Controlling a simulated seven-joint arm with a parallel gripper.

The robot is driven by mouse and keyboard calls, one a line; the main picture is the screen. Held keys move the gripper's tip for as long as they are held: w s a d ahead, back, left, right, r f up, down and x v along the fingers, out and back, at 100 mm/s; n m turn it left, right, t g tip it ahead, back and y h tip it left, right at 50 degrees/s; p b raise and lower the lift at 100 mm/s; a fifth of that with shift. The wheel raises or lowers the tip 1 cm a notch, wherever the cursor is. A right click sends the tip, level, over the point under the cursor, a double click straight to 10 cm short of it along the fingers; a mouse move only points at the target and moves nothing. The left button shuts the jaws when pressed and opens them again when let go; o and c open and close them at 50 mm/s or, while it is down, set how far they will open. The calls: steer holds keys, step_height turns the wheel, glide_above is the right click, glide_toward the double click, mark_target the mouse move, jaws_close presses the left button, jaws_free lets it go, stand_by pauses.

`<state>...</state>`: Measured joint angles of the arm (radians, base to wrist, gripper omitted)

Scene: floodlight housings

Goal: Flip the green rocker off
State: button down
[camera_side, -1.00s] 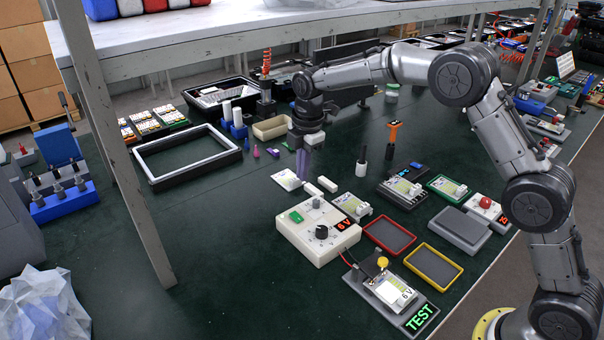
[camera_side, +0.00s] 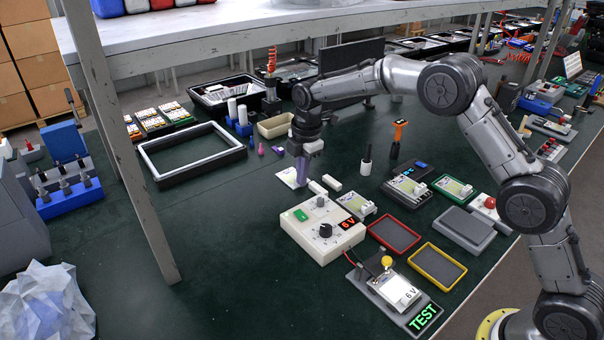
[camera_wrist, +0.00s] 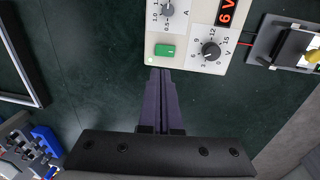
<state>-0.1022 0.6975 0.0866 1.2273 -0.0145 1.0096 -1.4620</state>
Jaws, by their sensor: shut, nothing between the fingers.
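The green rocker (camera_side: 300,215) sits on the top face of a cream power supply box (camera_side: 318,247), near its left corner in the side view. In the wrist view the green rocker (camera_wrist: 165,51) lies just beyond my fingertips, beside a small pale green light (camera_wrist: 151,60). A black voltage knob (camera_wrist: 210,50) and a red "6 V" display (camera_wrist: 227,12) are on the same face. My gripper (camera_side: 302,184) has purple fingers pointing down behind the box. In the wrist view my gripper (camera_wrist: 160,72) is shut and empty, its tips at the box edge. Contact with the rocker is not visible.
A TEST board (camera_side: 395,300) with a yellow button is wired to the box on its right. A white card and white blocks (camera_side: 331,183) lie near the gripper. Green table left of the box is clear.

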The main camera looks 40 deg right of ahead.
mark_target(303, 216)
steer(key=f, duration=0.3)
steer(key=w+f, duration=0.1)
steer(key=f, duration=0.6)
steer(key=shift+w+f, duration=0.15)
steer(key=shift+f, duration=0.05)
steer(key=shift+f, duration=0.1)
steer(key=shift+w+f, duration=0.15)
steer(key=shift+f, duration=0.15)
steer(key=shift+s+f, duration=0.1)
steer(key=shift+s, duration=0.95)
